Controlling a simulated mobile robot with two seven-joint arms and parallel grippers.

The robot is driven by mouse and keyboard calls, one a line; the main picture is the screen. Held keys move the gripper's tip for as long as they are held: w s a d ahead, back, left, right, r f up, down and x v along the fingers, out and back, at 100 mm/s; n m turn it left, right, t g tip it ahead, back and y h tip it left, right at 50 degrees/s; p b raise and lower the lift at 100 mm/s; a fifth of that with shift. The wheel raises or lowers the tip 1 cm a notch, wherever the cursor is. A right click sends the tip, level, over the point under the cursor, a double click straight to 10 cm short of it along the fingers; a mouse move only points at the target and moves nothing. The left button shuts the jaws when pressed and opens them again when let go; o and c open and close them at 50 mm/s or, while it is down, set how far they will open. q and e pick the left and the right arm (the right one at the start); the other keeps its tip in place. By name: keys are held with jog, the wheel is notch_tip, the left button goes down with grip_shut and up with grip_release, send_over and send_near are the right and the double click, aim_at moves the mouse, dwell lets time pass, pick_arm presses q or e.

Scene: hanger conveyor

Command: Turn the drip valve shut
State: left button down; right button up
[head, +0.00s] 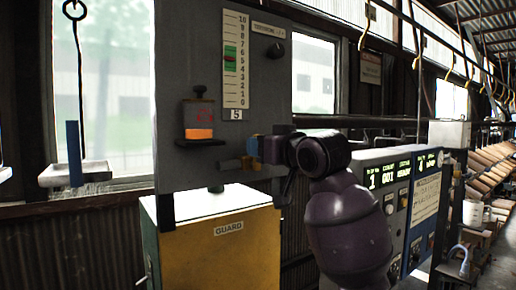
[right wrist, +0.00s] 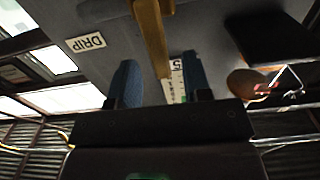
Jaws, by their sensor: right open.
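In the right wrist view a brass bar (right wrist: 151,35) runs down toward the gap of my right gripper (right wrist: 162,80), whose two blue fingers stand apart. I cannot tell whether they touch the bar. A DRIP label (right wrist: 86,43) is on the panel beside it. My left gripper is not in view.
On the panel are a numbered scale (head: 236,60), a black knob (head: 275,50) and a jar with orange liquid (head: 199,120). A yellow GUARD box (head: 230,250) stands below. A lit control console (head: 405,185) is to the right.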

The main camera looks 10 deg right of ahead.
jog(key=b+v, duration=0.1)
jog(key=v, duration=0.7)
jog(key=w+d+f+t+h, duration=0.1)
jog(key=w+f+t, duration=0.15)
jog(key=f, duration=0.45)
jog(key=w+d+f+t+h, duration=0.1)
jog(key=w+d+f+t, duration=0.15)
jog(key=f, duration=0.45)
jog(key=s+d+f+g+h, duration=0.1)
jog(key=s+f, duration=0.1)
jog(key=f, duration=0.9)
jog(key=s+d+f+g+h, duration=0.1)
jog(key=s+f+g, duration=0.1)
jog(key=f, duration=0.8)
jog(key=s+d+f+m+g+h, duration=0.1)
jog(key=s+d+f+g, duration=0.1)
jog(key=s+f, duration=1.1)
jog(key=s+d+f+m+g+h, duration=0.2)
jog(key=s+f+g, duration=0.2)
jog(key=s+f, duration=0.9)
notch_tip(320, 180, down, 5)
jog(key=shift+s+d+r+g, duration=0.15)
jog(key=shift+s+d+g, duration=0.15)
jog(key=shift+d+g, duration=0.1)
